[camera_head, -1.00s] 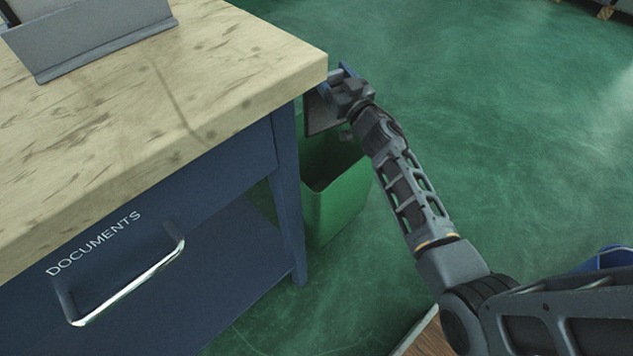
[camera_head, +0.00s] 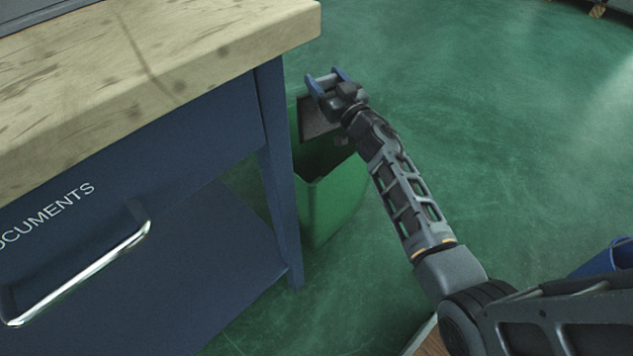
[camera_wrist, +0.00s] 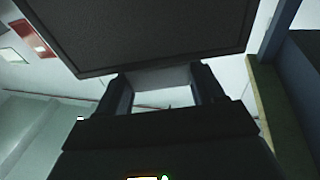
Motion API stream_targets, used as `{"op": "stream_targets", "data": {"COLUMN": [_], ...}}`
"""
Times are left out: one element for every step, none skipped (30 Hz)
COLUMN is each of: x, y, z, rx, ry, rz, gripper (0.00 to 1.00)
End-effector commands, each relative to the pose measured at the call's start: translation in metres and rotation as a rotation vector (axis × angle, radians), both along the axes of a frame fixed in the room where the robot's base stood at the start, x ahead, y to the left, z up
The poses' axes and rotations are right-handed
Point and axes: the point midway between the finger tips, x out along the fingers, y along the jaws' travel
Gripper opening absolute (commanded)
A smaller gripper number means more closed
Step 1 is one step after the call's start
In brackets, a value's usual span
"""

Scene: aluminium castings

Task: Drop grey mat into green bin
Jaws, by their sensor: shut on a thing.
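The grey mat (camera_head: 318,120) is a dark flat rectangle held at the end of my arm. In the wrist view the mat (camera_wrist: 150,35) spans the top, across the fingertips. My gripper (camera_head: 327,84) has blue fingers and is shut on the mat; it also shows in the wrist view (camera_wrist: 163,76). The green bin (camera_head: 335,198) stands on the floor right of the bench leg. The mat is seen against the bin's open mouth; its exact height over the rim is hard to tell. The bin's inside is mostly hidden.
A workbench with a wooden top (camera_head: 200,60) and blue frame stands close on the left, with a drawer handle (camera_head: 80,275) and "DOCUMENTS" lettering. Its leg (camera_head: 278,170) is near the bin. Green floor (camera_head: 500,130) is clear to the right. A blue object (camera_head: 610,258) is at the right edge.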

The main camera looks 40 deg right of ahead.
Motion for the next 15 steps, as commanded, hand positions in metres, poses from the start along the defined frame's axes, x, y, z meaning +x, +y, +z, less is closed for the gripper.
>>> {"op": "stream_targets", "data": {"x": [0.0000,0.0000,0.0000,0.0000,0.0001,0.0001,0.0001,0.0001,0.0001,0.0001,0.0001,0.0001,0.0001,0.0000,-0.0001], "y": [0.0000,0.0000,0.0000,0.0000,0.0000,0.0000,0.0000,0.0000,0.0000,0.0000,0.0000,0.0000,0.0000,0.0000,0.0000], "z": [0.0004,0.0004,0.0004,0.0004,0.0003,0.0003,0.0003,0.0003,0.0002,0.0002,0.0002,0.0002,0.0001,0.0001,-0.0003], "rx": [0.000,0.000,0.000,0.000,0.000,0.000,0.000,0.000,0.000,0.000,0.000,0.000,0.000,0.000,0.000], "ry": [-0.001,-0.001,-0.001,-0.001,-0.001,-0.001,0.000,0.000,0.000,0.000,0.000,0.000,0.000,0.000,0.000], "rz": [0.000,0.000,0.000,0.000,0.000,0.000,0.000,0.000,0.000,0.000,0.000,0.000,0.000,0.000,0.000], "gripper": [0.70,0.73,0.77,0.80,0.83,0.87,0.90,0.92,0.96,0.97,0.97,0.97,0.97,0.97,0.97]}}
